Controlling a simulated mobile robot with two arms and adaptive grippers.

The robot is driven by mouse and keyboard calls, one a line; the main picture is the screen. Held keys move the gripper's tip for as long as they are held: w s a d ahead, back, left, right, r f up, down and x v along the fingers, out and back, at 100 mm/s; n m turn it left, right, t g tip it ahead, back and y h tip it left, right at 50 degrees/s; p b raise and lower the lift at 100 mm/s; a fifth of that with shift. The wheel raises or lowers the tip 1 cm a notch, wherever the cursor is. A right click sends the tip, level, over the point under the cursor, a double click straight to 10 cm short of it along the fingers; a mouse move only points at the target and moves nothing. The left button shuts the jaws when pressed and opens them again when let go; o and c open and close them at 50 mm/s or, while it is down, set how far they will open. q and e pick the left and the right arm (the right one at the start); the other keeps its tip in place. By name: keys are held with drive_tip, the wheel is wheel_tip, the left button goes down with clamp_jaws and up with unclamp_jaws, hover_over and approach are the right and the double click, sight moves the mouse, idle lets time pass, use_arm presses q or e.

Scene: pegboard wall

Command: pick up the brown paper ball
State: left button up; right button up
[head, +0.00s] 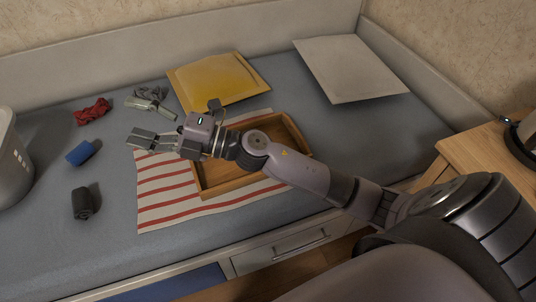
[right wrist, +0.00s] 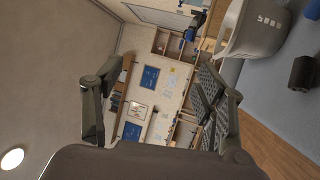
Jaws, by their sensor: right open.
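I cannot make out a brown paper ball in either view. My right gripper (head: 142,121) is open above the left part of the bed, with nothing seen between its fingers. It also shows in the right wrist view (right wrist: 153,100), its two fingers wide apart and the far room behind them. My right arm crosses over a wooden tray (head: 203,188) and hides part of its inside. A grey-green crumpled thing (head: 147,93) lies behind the gripper, partly covered by a finger. My left gripper is not in view.
A red crumpled cloth (head: 93,111), a blue roll (head: 80,153) and a dark roll (head: 83,204) lie left. A pale basket (head: 12,165) stands at the left edge. A striped cloth (head: 160,212) lies under the tray. A yellow envelope (head: 215,80) and white panel (head: 350,68) lie behind.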

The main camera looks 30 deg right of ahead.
drive_tip(key=s+d+f+n+g+h, duration=0.25)
drive_tip(key=f+n+g+h, duration=0.25)
drive_tip(key=f+n+g, duration=0.7)
drive_tip(key=w+d+f+g+h, duration=0.15)
drive_tip(key=d+h, duration=1.05)
drive_tip(key=d, duration=1.4)
drive_tip(key=f, duration=0.2)
drive_tip(key=f+b, duration=0.1)
drive_tip(key=f, duration=0.2)
drive_tip(key=f+b, duration=0.1)
drive_tip(key=f, duration=0.1)
drive_tip(key=shift+d+f, duration=0.25)
drive_tip(key=shift+f, duration=0.1)
wheel_tip(320, 180, down, 4)
drive_tip(key=shift+r, duration=0.25)
drive_tip(key=f+b, duration=0.1)
drive_tip(key=f, duration=0.1)
drive_tip(key=f+b, duration=0.1)
drive_tip(key=f, duration=0.2)
drive_tip(key=shift+w+a+f, duration=0.1)
drive_tip(key=shift+w+a, duration=0.05)
drive_tip(key=shift+a, duration=0.05)
drive_tip(key=shift+f, duration=0.25)
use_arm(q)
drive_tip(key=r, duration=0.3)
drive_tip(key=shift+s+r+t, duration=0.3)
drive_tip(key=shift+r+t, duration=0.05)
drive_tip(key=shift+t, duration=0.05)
